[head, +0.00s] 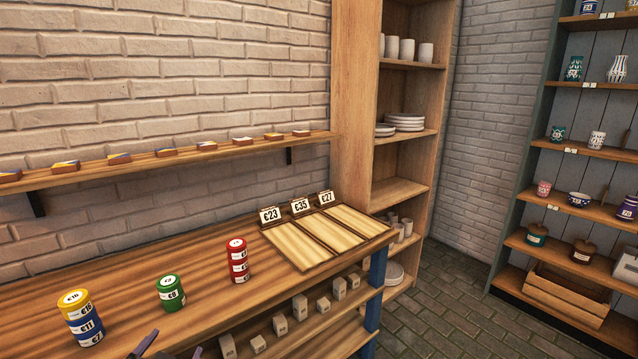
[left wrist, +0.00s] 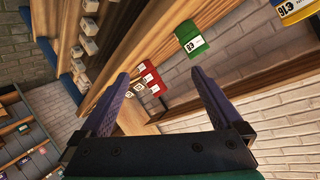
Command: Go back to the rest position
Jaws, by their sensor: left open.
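My left gripper (head: 171,347) shows only as its dark fingertips at the bottom edge of the head view. In the left wrist view its two purple fingers (left wrist: 158,76) are spread apart with nothing held between them. The green stack (head: 171,293) of tins labelled with a price stands on the wooden bench (head: 215,325), beyond the fingertips. It also shows in the left wrist view (left wrist: 190,38). A stack with a yellow top (head: 76,305) stands to its left, and a red stack (head: 238,262) to its right. My right gripper is out of view.
A tray with three slots (head: 318,240) and price signs (head: 301,205) lies at the bench's right end. A wall shelf (head: 160,161) with several small blocks runs above. Tall shelving (head: 355,110) stands beyond. Bare bench surface lies between the stacks.

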